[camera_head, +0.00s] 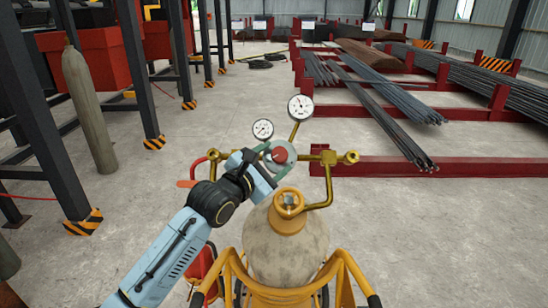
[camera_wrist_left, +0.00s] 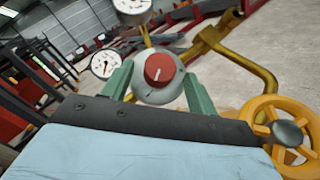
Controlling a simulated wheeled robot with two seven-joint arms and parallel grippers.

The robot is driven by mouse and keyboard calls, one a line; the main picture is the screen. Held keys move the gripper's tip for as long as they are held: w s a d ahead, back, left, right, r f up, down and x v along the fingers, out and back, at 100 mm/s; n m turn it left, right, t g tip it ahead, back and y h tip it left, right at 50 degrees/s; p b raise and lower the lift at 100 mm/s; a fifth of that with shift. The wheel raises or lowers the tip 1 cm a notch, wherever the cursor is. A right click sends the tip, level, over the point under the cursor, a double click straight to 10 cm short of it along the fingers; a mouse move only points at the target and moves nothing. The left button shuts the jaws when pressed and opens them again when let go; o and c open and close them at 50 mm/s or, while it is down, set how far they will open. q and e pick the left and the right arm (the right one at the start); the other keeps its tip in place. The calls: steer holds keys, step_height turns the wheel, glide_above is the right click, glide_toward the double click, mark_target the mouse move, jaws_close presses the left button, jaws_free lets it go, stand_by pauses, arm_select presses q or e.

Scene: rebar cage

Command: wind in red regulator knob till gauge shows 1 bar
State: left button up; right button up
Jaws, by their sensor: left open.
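The red regulator knob (camera_head: 280,155) sits on the front of the round grey regulator body (camera_head: 271,148), above the gas cylinder (camera_head: 285,245). In the left wrist view the red knob (camera_wrist_left: 159,68) has a white mark on its face. My left gripper (camera_head: 270,158) is open, its green fingers (camera_wrist_left: 160,90) on either side of the regulator and knob. I cannot tell whether they touch it. Two white gauges stand above: the larger gauge (camera_head: 300,107) and the smaller gauge (camera_head: 263,129). Their readings are too small to tell. My right gripper is not in view.
Brass pipes and fittings (camera_head: 347,157) reach out to the right of the regulator. A yellow handwheel (camera_wrist_left: 285,128) shows at the lower right of the wrist view. A yellow trolley frame (camera_head: 340,262) surrounds the cylinder. Another cylinder (camera_head: 90,110) stands left; red racks (camera_head: 440,167) hold rebar behind.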

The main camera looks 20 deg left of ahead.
arm_select(q)
steer(key=shift+w+d, duration=0.15)
steer(key=shift+w, duration=0.2)
